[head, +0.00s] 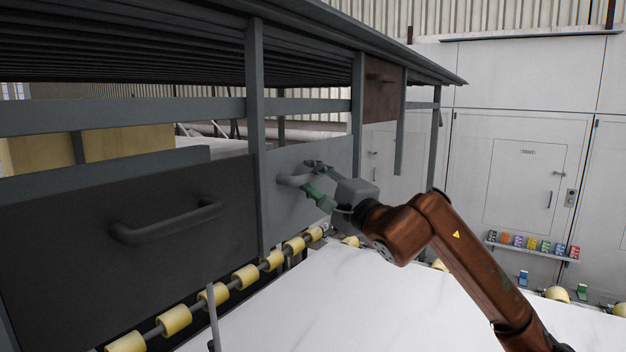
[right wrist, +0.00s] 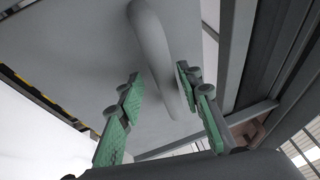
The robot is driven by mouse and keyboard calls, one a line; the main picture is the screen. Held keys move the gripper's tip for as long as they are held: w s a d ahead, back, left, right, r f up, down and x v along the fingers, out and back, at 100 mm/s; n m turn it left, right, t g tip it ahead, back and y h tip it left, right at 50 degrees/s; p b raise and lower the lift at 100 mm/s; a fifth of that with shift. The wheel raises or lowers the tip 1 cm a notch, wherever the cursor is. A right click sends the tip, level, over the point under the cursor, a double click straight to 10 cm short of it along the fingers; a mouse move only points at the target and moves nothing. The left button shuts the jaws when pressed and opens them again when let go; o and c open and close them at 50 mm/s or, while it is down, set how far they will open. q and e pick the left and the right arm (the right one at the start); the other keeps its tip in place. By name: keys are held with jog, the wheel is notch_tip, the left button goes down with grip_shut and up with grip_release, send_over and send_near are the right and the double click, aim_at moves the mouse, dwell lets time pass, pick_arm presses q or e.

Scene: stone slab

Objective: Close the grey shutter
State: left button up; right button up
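The grey shutter (head: 330,155) is a light grey flat panel in the frame, right of a dark post in the head view. It also fills much of the right wrist view (right wrist: 70,50). Its curved grey handle (head: 292,181) sticks out toward my right gripper (head: 314,178). In the right wrist view, the handle (right wrist: 160,55) reaches in between the two green finger pads, nearer the right one. The fingers are spread, with a gap on the left side of the handle; I cannot tell whether the right finger touches it. My left gripper is out of view.
A dark panel with a black handle (head: 165,225) stands to the left. A brown panel (head: 382,88) hangs higher on the right. Yellow rollers (head: 245,276) run below the frame, beside a white stone slab (head: 330,300). Grey posts flank the shutter.

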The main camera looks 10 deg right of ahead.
jog(key=shift+s+d+r, duration=0.1)
jog(key=shift+s+d, duration=0.05)
jog(key=shift+s, duration=0.15)
jog(key=v, duration=1.1)
jog(key=shift+s, duration=0.15)
